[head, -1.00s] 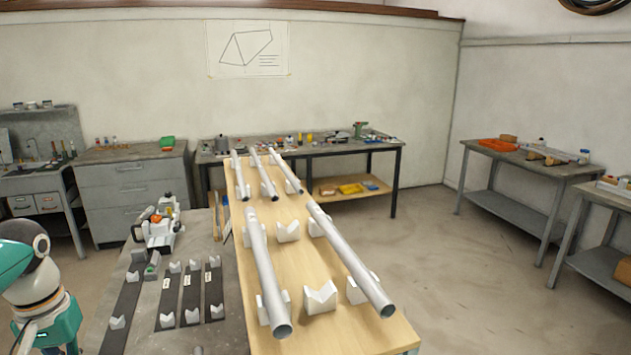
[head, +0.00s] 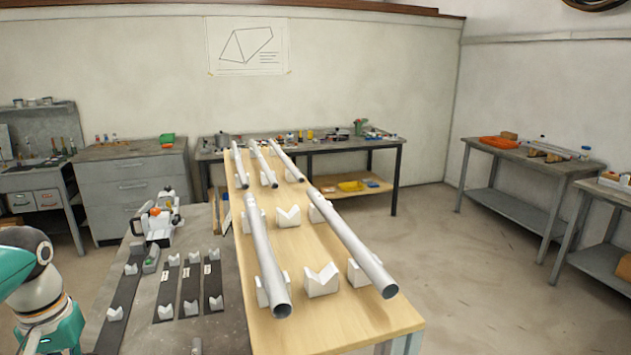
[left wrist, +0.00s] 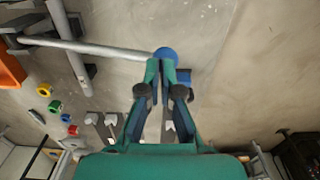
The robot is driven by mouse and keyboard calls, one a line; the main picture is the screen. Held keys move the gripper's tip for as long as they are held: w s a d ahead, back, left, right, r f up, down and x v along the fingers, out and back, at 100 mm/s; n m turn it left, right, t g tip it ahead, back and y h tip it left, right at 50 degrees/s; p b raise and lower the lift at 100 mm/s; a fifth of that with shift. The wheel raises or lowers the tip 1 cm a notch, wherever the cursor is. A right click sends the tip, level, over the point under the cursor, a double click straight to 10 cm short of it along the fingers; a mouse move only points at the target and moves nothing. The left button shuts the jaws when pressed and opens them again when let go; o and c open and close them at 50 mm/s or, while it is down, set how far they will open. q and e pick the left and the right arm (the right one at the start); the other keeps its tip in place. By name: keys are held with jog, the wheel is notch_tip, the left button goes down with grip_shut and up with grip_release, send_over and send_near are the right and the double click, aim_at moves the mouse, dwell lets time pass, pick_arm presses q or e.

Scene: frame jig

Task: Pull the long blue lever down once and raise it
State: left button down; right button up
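In the left wrist view a long pale grey rod (left wrist: 100,48) ends in a round blue knob (left wrist: 166,53). The rod runs left from the knob to a grey frame. My left gripper (left wrist: 161,66) has its teal fingertips close together right at the knob. I cannot tell if they clamp it or only meet its near side. A smaller blue piece (left wrist: 184,76) shows beside the fingertip on the right. In the head view my left arm (head: 40,290) is at the left edge, and its gripper and the lever are out of sight. My right gripper is in no view.
A wooden bench (head: 330,325) carries long metal tubes (head: 350,240) on white V-blocks (head: 321,280). A grey table (head: 225,335) beside it holds dark strips with small V-blocks. Coloured rings (left wrist: 55,106) and an orange bin (left wrist: 10,68) show in the wrist view.

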pick_arm(q)
jog(key=shift+d+f+b, duration=0.1)
jog(key=shift+f+b, duration=1.8)
jog(key=shift+f, duration=1)
jog(key=shift+s+f+b, duration=0.1)
jog(key=shift+f+b, duration=0.4)
jog(key=shift+f, duration=0.45)
jog(key=shift+r, duration=0.1)
notch_tip(320, 180, up, 14)
jog(key=p, duration=1.3)
jog(key=shift+r, duration=0.1)
